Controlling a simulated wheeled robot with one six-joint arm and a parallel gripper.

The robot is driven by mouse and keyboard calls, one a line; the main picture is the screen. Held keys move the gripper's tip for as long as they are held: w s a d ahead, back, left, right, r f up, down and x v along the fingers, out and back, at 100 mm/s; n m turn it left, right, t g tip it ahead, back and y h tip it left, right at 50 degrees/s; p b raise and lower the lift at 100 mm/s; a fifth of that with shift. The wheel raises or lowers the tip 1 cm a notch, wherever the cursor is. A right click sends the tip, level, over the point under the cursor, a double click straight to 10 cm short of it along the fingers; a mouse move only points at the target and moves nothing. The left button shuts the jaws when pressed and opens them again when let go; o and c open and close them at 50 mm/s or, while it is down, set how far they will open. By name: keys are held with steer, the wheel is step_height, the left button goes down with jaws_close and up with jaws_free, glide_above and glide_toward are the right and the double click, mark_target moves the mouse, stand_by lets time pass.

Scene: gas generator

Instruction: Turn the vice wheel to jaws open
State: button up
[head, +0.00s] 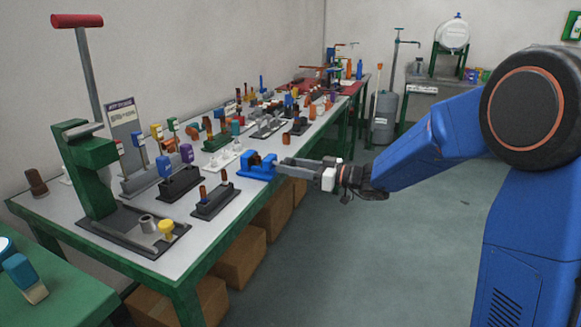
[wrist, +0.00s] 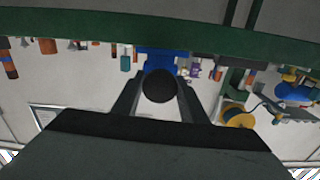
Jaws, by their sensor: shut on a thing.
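The blue vice (head: 256,167) sits at the front edge of the long workbench (head: 232,204) in the head view. Its blue body (wrist: 158,62) also shows in the wrist view, just beyond my fingers. The dark round vice wheel (wrist: 159,86) is between my fingertips in the wrist view. My gripper (head: 284,166) reaches in from the right at the bench edge, and its fingers (wrist: 159,92) are shut on the wheel from both sides. The wheel is hidden by my gripper in the head view. I cannot tell how far apart the vice jaws are.
A black holder (head: 215,201) with small upright parts stands left of the vice, and a green press (head: 90,175) stands further left. Tool racks crowd the bench behind. Cardboard boxes (head: 240,255) sit underneath. The floor (head: 400,240) right of the bench is clear.

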steer(key=shift+f+n, duration=0.1)
steer(key=shift+n, duration=0.2)
stand_by(0.4)
steer(key=o, duration=1)
steer(key=shift+d, duration=0.1)
steer(key=v, duration=1.7)
steer(key=shift+s+d, duration=0.1)
steer(key=shift+d, duration=0.05)
steer(key=shift+s, duration=0.1)
